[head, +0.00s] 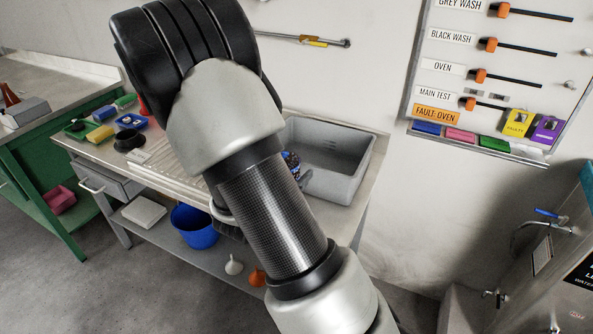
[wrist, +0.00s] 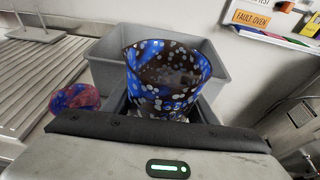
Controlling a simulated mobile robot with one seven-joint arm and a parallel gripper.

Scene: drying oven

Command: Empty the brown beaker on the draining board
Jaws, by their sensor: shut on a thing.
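A beaker (wrist: 165,82) patterned in dark brown and blue with white spots is in my gripper (wrist: 162,115) in the wrist view. My gripper is shut on it. Its open rim faces up, and its lower part is hidden by the gripper. I cannot tell what is inside. It appears in front of the grey basin. In the head view only a small dark, speckled part of the beaker (head: 291,160) shows past my arm. The ribbed draining board (head: 165,174) lies left of the basin, partly behind my arm; it also shows in the wrist view (wrist: 45,65).
The grey basin (head: 348,188) is at the bench's right end. A red-blue patterned vessel (wrist: 75,97) stands left of the beaker. A black round item (head: 130,140) and coloured trays sit further left. A blue bucket (head: 193,226) is on the lower shelf.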

